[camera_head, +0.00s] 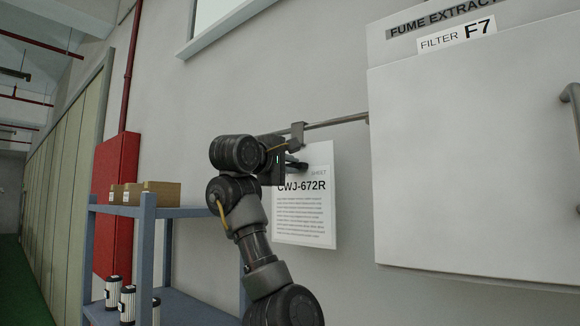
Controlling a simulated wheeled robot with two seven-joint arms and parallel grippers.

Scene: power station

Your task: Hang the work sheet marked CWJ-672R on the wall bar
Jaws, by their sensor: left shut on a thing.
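The white work sheet marked CWJ-672R (306,222) hangs upright and flat in front of the wall, left of the fume extractor cabinet. My left gripper (296,166) is at its top edge and shut on it. The gripper and wrist hide the sheet's upper left part. The thin grey wall bar (340,120) runs just above the sheet, between the cabinet and a small bracket near my gripper. I cannot tell whether the sheet touches the bar. My right gripper is not in view.
A blue shelf unit (147,240) stands at the left, with cardboard boxes (152,193) on top and several striped canisters (127,303) below. A red panel (116,195) is behind it. The large white fume extractor cabinet (470,150) stands close on the right.

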